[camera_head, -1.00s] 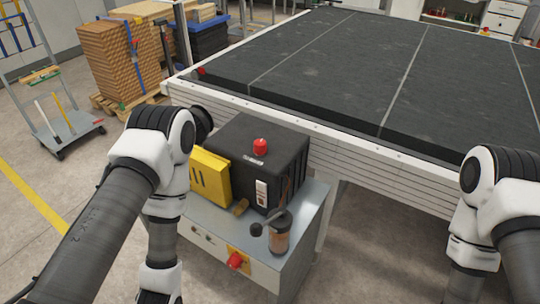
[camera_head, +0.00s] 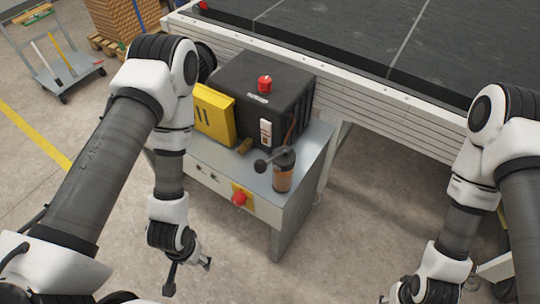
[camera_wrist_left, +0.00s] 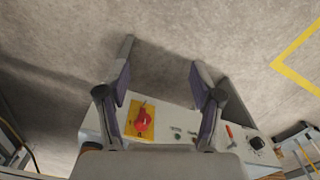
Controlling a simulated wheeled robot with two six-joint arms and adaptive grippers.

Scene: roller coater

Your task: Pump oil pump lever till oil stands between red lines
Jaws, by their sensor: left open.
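The oil pump (camera_head: 284,172) is a small cylinder with brownish contents and a dark cap. It stands at the right front corner of the grey cabinet top. Its lever, with a black ball knob (camera_head: 260,166), points left from the cap. The red lines and oil level are too small to make out. My left gripper (camera_head: 188,277) is open and empty, low in front of the cabinet, left of and below the pump. Its spread fingers show in the left wrist view (camera_wrist_left: 160,60). My right arm's wrist is at the bottom right; its fingers are mostly cut off.
The grey cabinet (camera_head: 225,175) carries a black box with a red button (camera_head: 264,84) and a yellow panel (camera_head: 213,115). A red knob on a yellow plate (camera_head: 239,198) sits on its front. The roller coater's bed (camera_head: 350,35) lies behind. Floor is clear right of the cabinet.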

